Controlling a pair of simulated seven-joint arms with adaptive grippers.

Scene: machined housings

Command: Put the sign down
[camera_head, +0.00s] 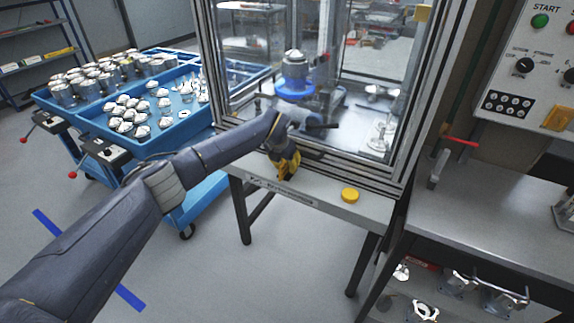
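My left gripper (287,170) is over the front ledge of the glass-walled machine, pointing down. Yellow and dark parts show at its end; I cannot tell whether the yellow is a held sign or part of the gripper. Its fingers are too small and overlapped to show whether they are open or shut. I cannot clearly make out a separate sign. A round yellow piece (350,195) lies on the ledge (322,200), to the right of the gripper and apart from it. My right gripper is not in view.
The glass enclosure (250,60) stands behind the ledge, with a blue fixture (294,88) holding a metal housing inside. A blue cart (170,130) with several housings stands at left. A grey bench (500,225) and a control panel (535,60) are at right.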

